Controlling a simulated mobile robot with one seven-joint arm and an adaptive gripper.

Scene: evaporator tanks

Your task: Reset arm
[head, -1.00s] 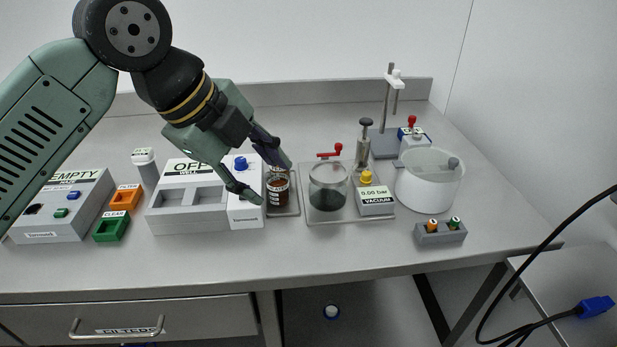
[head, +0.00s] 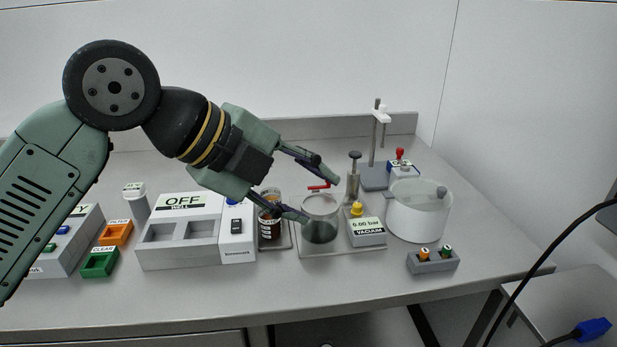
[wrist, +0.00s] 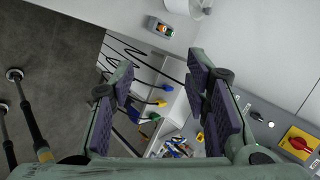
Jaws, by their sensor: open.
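My gripper (head: 322,196) is open and empty, held in the air above the middle of the bench in the head view. Its two fingers point right and slightly down. One fingertip overlaps the glass vessel in the picture, but I cannot tell the distance between them. In the wrist view my gripper (wrist: 160,88) shows two purple-padded fingers spread wide, with nothing between them.
On the bench (head: 210,300) stand a white OFF block (head: 185,232), a brown bottle (head: 270,228), a glass vessel (head: 320,230), a vacuum gauge (head: 366,232), a white tub (head: 420,212) and a grey holder (head: 433,261). A black cable (head: 530,268) hangs at right.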

